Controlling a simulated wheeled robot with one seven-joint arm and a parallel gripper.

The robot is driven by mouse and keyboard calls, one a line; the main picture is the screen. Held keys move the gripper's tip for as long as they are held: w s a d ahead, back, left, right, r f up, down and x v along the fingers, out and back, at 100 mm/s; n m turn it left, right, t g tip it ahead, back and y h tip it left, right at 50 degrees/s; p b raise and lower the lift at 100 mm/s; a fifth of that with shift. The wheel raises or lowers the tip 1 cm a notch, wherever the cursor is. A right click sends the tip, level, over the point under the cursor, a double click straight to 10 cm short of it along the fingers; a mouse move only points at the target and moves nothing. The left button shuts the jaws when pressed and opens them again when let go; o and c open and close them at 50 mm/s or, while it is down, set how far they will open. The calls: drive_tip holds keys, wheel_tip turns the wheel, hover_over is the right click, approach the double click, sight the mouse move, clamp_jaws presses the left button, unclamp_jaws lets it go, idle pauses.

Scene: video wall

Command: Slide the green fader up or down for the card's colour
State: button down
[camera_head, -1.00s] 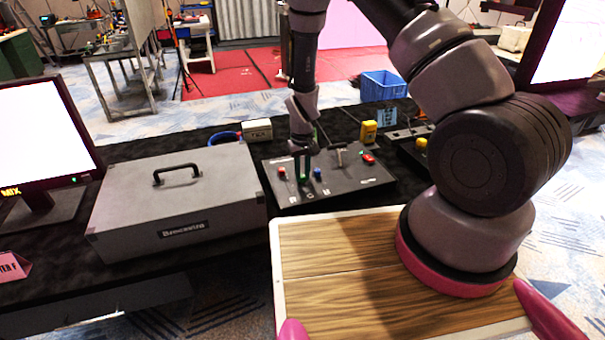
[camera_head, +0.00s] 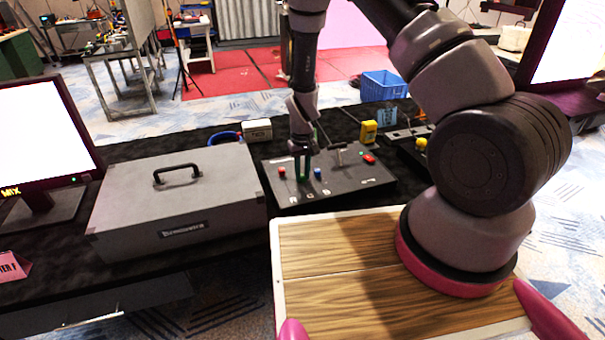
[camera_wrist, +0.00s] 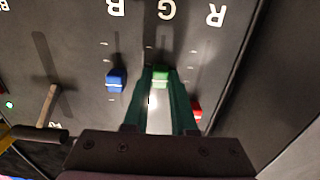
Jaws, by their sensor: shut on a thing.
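The green fader (camera_wrist: 160,75) stands in the middle slot of the black control panel (camera_head: 345,185), in line with the letter G. My gripper (camera_head: 303,178) is lowered onto the panel and shut on the green fader. In the wrist view its two dark green fingers (camera_wrist: 159,88) lie on either side of the cap. In the head view the fingers mostly hide the cap. A pink card (camera_head: 12,268) with partly cut-off lettering stands at the far left. A light blue card (camera_head: 386,117) stands behind the panel. I cannot tell which card is meant.
The blue fader (camera_wrist: 116,80) and red fader (camera_wrist: 196,110) flank the green one closely. A T-shaped lever (camera_head: 341,150) and red button (camera_head: 369,159) are on the panel. A grey case (camera_head: 180,200) stands left, a yellow object (camera_head: 368,131) behind.

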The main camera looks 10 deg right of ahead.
idle(0.4)
drive_tip(key=w, duration=0.3)
drive_tip(key=w+a, duration=0.1)
drive_tip(key=w, duration=0.2)
drive_tip(key=shift+a, duration=0.1)
drive_tip(key=shift+r, duration=0.1)
drive_tip(key=c, duration=0.7)
unclamp_jaws()
wheel_tip(320, 180, up, 11)
drive_tip(key=shift+f, duration=0.2)
